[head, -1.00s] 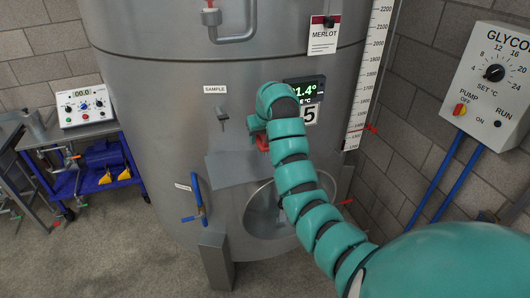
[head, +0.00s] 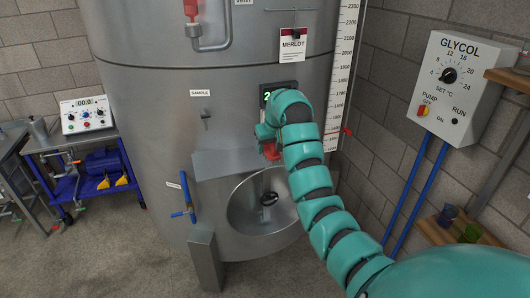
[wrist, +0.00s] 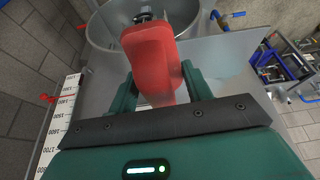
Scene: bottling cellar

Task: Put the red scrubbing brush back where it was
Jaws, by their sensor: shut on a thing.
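The red scrubbing brush (wrist: 150,62) is held between the two fingers of my gripper (wrist: 156,88) in the wrist view. Its wide red body faces the camera, and no bristles can be made out. In the head view only a small red part of the brush (head: 271,151) shows below my gripper (head: 265,137), in front of the steel tank. The arm hides most of the gripper there. I cannot tell from the frames where the brush was before.
The tank (head: 150,130) has an open round hatch (head: 232,212) low in front, with a grey metal plate (head: 225,163) above it. A glycol box (head: 455,88) hangs on the right wall, with a wooden shelf (head: 437,230) holding cups below it. A blue cart (head: 90,190) stands left.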

